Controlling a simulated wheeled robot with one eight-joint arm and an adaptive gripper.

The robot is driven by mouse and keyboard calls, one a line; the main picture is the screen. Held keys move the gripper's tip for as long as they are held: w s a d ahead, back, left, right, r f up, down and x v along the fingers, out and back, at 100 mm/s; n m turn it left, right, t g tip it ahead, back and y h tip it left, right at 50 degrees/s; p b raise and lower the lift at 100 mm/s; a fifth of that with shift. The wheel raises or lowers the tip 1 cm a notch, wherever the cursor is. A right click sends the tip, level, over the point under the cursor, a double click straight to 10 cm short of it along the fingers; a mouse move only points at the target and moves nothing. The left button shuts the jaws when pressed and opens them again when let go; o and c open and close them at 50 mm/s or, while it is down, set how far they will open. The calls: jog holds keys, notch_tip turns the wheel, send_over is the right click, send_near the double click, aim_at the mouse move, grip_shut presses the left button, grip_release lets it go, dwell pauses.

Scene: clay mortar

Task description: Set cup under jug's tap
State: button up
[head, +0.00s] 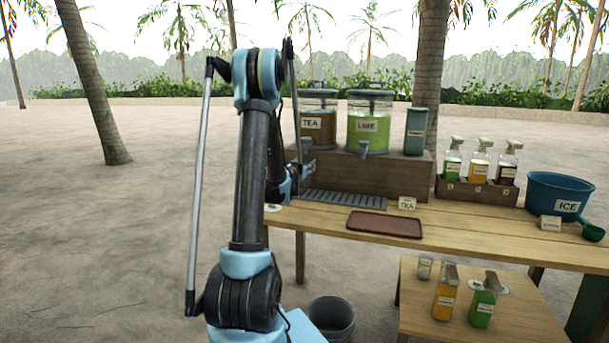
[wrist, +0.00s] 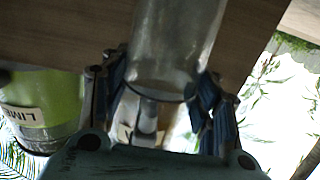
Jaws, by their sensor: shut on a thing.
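My gripper (wrist: 162,95) is shut on a clear cup (wrist: 178,45), with a finger on each side of it in the wrist view. In the head view my arm hides most of the gripper and the cup cannot be made out. The gripper end is at the left end of the wooden riser, low in front of the tea jug (head: 318,122). The tea jug's tap (head: 306,143) shows just above it. The lime jug (head: 369,122) stands to its right with its own tap (head: 363,149); it also shows at the left of the wrist view (wrist: 40,105).
The wooden riser (head: 390,172) carries the jugs and a green canister (head: 415,131). A slatted drip tray (head: 345,203), brown tray (head: 385,224), TEA card (head: 407,203), bottle crate (head: 476,191) and ice tub (head: 566,192) are on the table. A lower table holds bottles and a glass (head: 425,267).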

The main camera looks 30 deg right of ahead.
jog(key=shift+w+d, duration=0.2)
jog(key=shift+d, duration=0.05)
jog(key=shift+w+d+f, duration=0.15)
jog(key=shift+f, duration=0.75)
jog(key=shift+w+d+f, duration=0.1)
jog(key=shift+d+f, duration=0.05)
jog(key=shift+f, duration=0.7)
jog(key=shift+f, duration=0.1)
jog(key=o, duration=1.1)
